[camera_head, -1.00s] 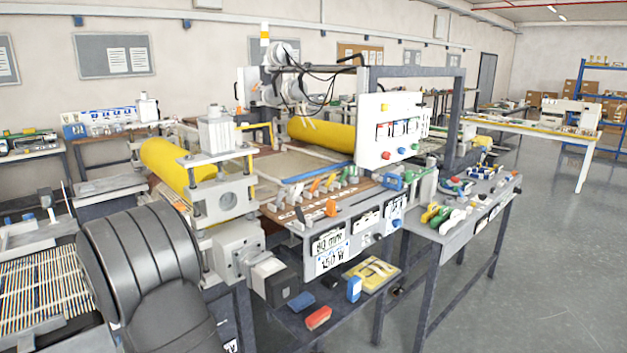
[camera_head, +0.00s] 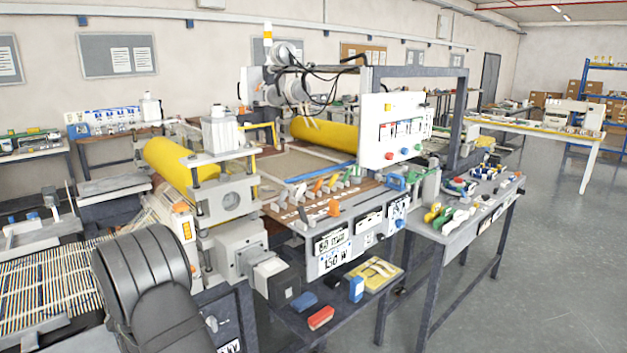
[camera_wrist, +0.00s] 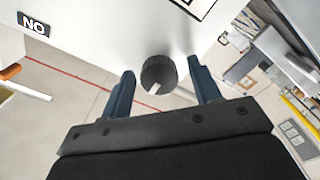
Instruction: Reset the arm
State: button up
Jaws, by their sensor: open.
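My gripper (camera_wrist: 163,92) shows in the wrist view with its two blue fingers apart. A dark round knob (camera_wrist: 159,73) on a white panel (camera_wrist: 120,28) appears between the fingertips; I cannot tell whether they touch it. In the head view my black arm link fills the lower left, and the gripper itself is not visible there.
A side table (camera_head: 455,232) holds tools. A lower shelf (camera_head: 335,297) holds small blocks. Open floor (camera_head: 560,260) lies at the right.

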jog(key=m, duration=0.6)
jog(key=shift+w+a, duration=0.1)
jog(key=shift+w, duration=0.1)
jog(key=m, duration=0.6)
jog(key=shift+m, duration=0.3)
dwell(0.4)
jog(key=n, duration=0.4)
jog(key=shift+n, duration=0.4)
jog(key=n, duration=0.5)
dwell(0.4)
